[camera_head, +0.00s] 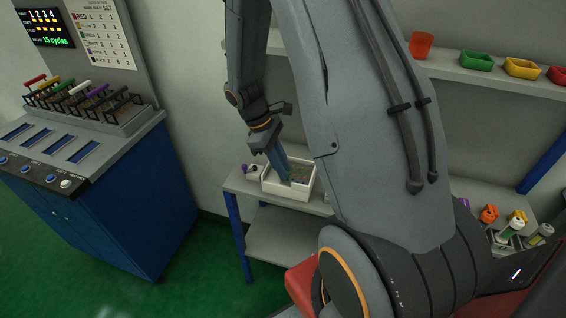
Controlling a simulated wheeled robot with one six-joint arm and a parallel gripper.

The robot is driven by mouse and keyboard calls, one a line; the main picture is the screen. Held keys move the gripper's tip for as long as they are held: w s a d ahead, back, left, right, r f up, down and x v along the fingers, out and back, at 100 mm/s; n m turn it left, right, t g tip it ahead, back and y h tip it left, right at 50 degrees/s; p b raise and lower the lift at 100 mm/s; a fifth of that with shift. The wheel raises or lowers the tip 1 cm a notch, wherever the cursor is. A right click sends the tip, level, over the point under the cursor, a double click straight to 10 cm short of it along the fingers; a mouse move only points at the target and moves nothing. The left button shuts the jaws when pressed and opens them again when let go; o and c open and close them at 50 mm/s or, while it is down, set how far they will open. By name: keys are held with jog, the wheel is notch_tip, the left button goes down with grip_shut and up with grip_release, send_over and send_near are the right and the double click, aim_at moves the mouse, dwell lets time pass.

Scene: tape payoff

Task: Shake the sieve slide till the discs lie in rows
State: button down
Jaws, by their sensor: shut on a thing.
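My gripper (265,128) points down over the low shelf bench in the middle of the view. It is shut on a long blue-grey piece (277,161), whose lower end reaches into a white open tray (289,196). The tray has a grey-brown, speckled inside. I cannot tell whether the blue-grey piece touches the tray floor. I cannot make out the sieve slide for certain, and no single discs or rows can be told apart at this size. My fingertips are small and partly hidden by the held piece.
A small purple-and-white item (251,171) stands left of the tray. A blue cabinet (100,210) with several coloured levers stands at left. Coloured bins, among them a green one (477,62), line the upper shelf. My arm hides much of the middle. Green floor lies open between cabinet and bench.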

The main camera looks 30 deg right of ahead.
jog(key=shift+s+d, duration=0.15)
jog(key=shift+s, duration=0.05)
jog(key=c, duration=1.7)
grip_release()
jog(key=shift+o, duration=0.2)
jog(key=shift+r, duration=0.1)
jog(key=shift+w+r, duration=0.2)
jog(key=shift+r, duration=0.05)
jog(key=b+v, duration=0.2)
jog(key=v, duration=0.5)
